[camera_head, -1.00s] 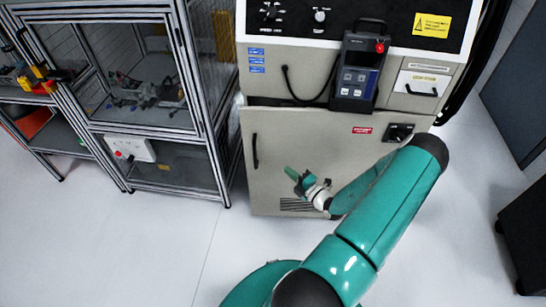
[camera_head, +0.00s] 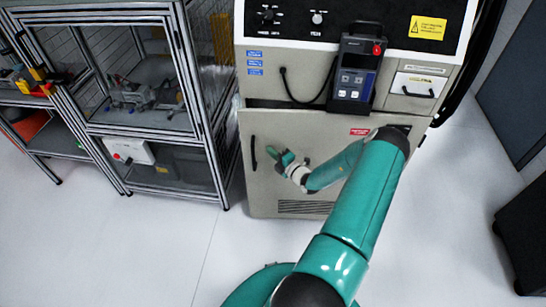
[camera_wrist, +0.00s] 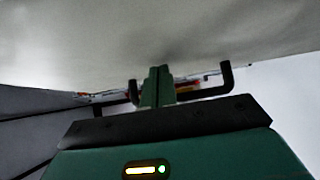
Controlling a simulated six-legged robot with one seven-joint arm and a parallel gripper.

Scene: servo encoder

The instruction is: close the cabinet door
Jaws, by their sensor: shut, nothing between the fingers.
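The beige cabinet door (camera_head: 325,128) is on the lower front of the cabinet. A dark gap shows along its top edge, and the door looks slightly ajar. Its black vertical handle (camera_head: 254,155) is near the left edge. My gripper (camera_head: 272,153) is shut and empty, just right of the handle in the head view. In the wrist view, my green fingers (camera_wrist: 157,75) are together in front of the black handle (camera_wrist: 212,92) and hide part of it. The door surface (camera_wrist: 100,40) fills the top of that view. I cannot tell whether the fingers touch the door or handle.
A metal-framed case (camera_head: 140,95) with clear panels stands close to the left of the cabinet. A handheld device (camera_head: 356,75) hangs on the cabinet front above the door. A dark box (camera_head: 525,235) stands at the right. The white floor (camera_head: 120,250) in front is clear.

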